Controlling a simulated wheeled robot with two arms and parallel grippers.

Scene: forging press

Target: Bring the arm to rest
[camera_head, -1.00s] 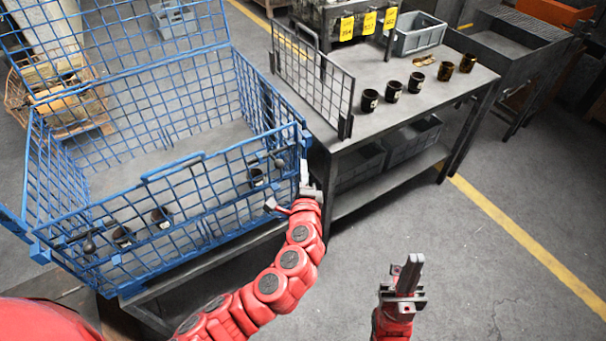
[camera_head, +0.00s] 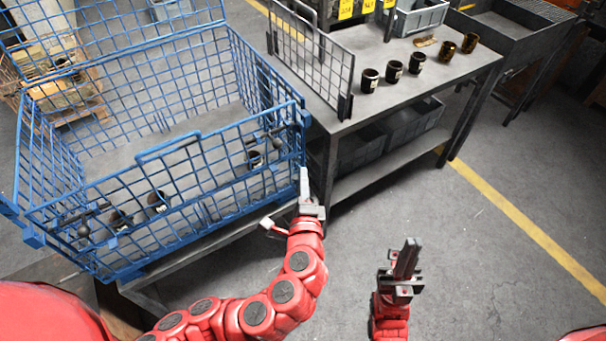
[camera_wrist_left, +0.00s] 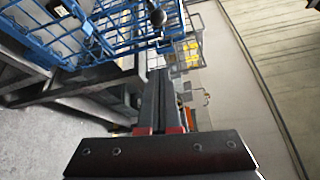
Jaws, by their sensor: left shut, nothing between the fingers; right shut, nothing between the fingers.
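My left gripper (camera_head: 306,182) is shut and empty, just outside the right front corner of the blue wire crate (camera_head: 150,157) in the head view. Its closed fingers also show in the left wrist view (camera_wrist_left: 160,95), with part of the blue crate (camera_wrist_left: 125,28) beyond them. I cannot tell whether it touches the crate. My right gripper (camera_head: 408,258) is shut and empty, pointing up over open floor at the lower right.
Dark cups (camera_head: 158,202) lie in the crate. A metal table (camera_head: 420,85) at the right holds several dark cups (camera_head: 394,71), a wire panel (camera_head: 312,62) and a grey bin (camera_head: 421,16). The floor (camera_head: 480,260) around my right gripper is clear.

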